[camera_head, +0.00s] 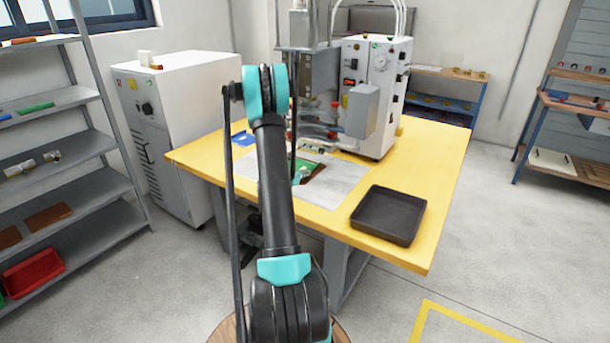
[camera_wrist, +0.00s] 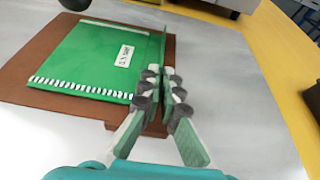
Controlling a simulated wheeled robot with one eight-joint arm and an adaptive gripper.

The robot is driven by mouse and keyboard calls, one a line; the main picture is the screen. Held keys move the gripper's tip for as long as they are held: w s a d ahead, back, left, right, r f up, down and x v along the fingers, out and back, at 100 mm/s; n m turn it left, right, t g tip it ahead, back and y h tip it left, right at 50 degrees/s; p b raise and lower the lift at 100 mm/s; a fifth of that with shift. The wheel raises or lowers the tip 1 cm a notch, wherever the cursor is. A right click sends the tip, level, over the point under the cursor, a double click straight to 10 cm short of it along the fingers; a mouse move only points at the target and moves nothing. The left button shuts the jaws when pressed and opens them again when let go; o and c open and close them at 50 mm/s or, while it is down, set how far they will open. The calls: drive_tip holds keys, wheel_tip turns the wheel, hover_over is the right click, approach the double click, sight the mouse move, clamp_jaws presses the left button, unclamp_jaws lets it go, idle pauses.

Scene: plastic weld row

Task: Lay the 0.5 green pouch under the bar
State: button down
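The green pouch (camera_wrist: 95,58) lies flat on a brown board (camera_wrist: 25,88) in the wrist view. It has a white label that seems to read 0.5 and a pale toothed strip along its near edge. A thin green tab stands up along its right edge. My gripper (camera_wrist: 160,78) has its fingers close together on either side of this tab, with little gap. In the head view, the pouch (camera_head: 307,167) shows partly behind my gripper (camera_head: 298,178), in front of the welding machine (camera_head: 365,95). The bar is hard to make out there, partly hidden by my arm.
A black tray (camera_head: 388,214) sits on the yellow table (camera_head: 440,180) at the right. A grey plate (camera_head: 343,182) lies under the board. A blue item (camera_head: 243,139) lies at the table's left. A white cabinet (camera_head: 180,120) stands left of the table.

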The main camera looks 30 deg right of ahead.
drive_tip(key=shift+f, duration=0.1)
idle(0.7)
drive_tip(key=c, duration=1.6)
unclamp_jaws()
drive_tip(key=shift+c, duration=0.2)
drive_tip(key=shift+r, duration=1.6)
drive_tip(key=shift+s+a+r, duration=0.2)
drive_tip(key=shift+s+a, duration=0.3)
drive_tip(key=shift+a, duration=0.75)
drive_tip(key=shift+s+a+r, duration=0.2)
drive_tip(key=shift+s+a, duration=0.35)
drive_tip(key=shift+a, duration=0.65)
drive_tip(key=shift+s+a+r, duration=0.2)
drive_tip(key=shift+s+a, duration=0.3)
drive_tip(key=shift+a, duration=0.75)
drive_tip(key=shift+a, duration=0.1)
